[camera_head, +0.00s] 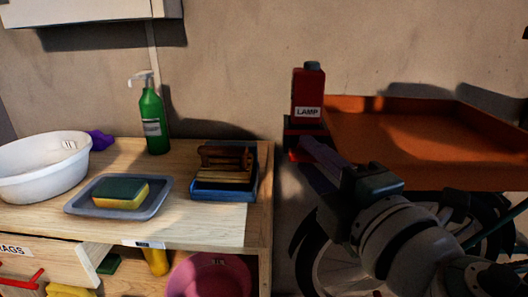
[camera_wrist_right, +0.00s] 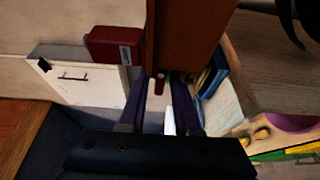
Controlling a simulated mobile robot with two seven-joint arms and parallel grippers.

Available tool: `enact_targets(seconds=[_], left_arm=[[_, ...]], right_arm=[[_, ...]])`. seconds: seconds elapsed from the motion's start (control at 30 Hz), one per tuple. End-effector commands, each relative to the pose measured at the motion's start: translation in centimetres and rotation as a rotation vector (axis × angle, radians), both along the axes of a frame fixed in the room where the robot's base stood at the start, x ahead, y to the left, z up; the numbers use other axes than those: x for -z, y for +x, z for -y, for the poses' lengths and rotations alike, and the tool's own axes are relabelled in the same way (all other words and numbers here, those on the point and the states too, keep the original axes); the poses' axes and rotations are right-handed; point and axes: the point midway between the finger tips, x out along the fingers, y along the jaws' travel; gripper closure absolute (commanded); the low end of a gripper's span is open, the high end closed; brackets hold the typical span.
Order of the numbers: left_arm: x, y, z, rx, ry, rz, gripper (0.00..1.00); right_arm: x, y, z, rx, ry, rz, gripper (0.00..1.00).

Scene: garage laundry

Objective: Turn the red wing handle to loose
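In the right wrist view a small red tip (camera_wrist_right: 160,83) sits between the purple fingers of the right gripper (camera_wrist_right: 161,92). The fingers are apart, with gaps seeming to show beside the red tip; contact is not clear. The handle's full shape and angle are hidden. My left gripper is not in view.
The orange-red tray (camera_head: 420,142) lies right of the block, above a wheel (camera_head: 330,262). A wooden bench (camera_head: 225,228) at left carries a white basin (camera_head: 40,170), green spray bottle (camera_head: 153,120), sponge on a grey tray (camera_head: 75,207) and blue brush box (camera_head: 222,193).

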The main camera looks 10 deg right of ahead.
Motion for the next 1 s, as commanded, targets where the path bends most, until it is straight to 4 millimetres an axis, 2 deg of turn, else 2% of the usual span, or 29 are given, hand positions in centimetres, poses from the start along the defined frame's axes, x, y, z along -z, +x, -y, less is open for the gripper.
enact_targets(seconds=[0.03,0.23,0.67,0.87,1.0], left_arm=[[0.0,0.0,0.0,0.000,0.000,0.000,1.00],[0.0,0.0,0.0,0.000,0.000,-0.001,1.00],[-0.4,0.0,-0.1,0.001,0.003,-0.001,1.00],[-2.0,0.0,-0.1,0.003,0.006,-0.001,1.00],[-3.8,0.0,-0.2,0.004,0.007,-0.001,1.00]], right_arm=[[0.0,0.0,0.0,0.000,0.000,0.000,0.78],[0.0,0.0,0.0,0.000,0.000,0.000,1.00],[-0.2,0.0,0.0,0.000,-0.016,-0.004,1.00],[-0.5,0.0,0.0,0.000,-0.086,-0.025,1.00],[-0.8,0.0,0.0,0.000,-0.177,-0.053,1.00]])
